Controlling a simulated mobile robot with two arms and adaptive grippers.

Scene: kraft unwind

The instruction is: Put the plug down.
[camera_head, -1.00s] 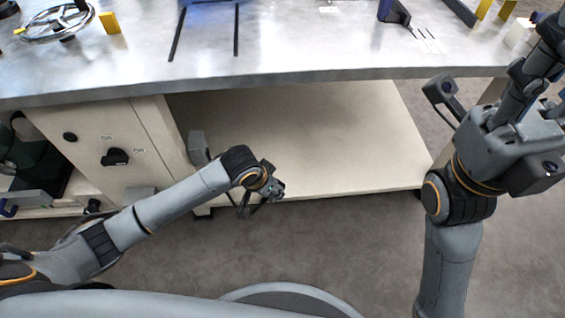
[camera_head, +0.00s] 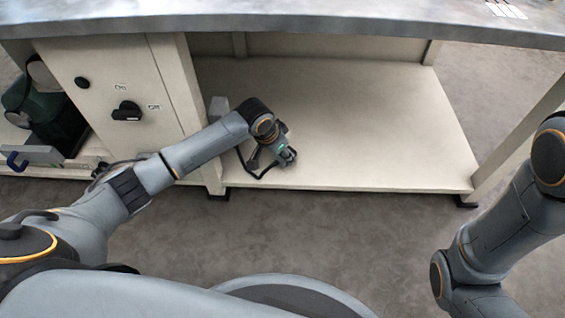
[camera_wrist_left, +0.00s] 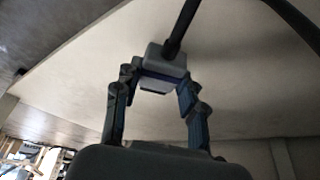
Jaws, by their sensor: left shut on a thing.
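In the head view my left gripper (camera_head: 283,157) is over the front part of the pale lower shelf (camera_head: 380,140). The plug cannot be made out clearly there, nor can I tell whether it touches the shelf. My right gripper is outside the views; only part of that arm shows at the right.
The metal bench top (camera_head: 300,25) runs above the shelf. A cream cabinet panel (camera_head: 105,75) with a black rotary switch (camera_head: 127,111) stands left of the shelf. Dark green equipment (camera_head: 55,115) is farther left. The shelf right of my left gripper is clear.

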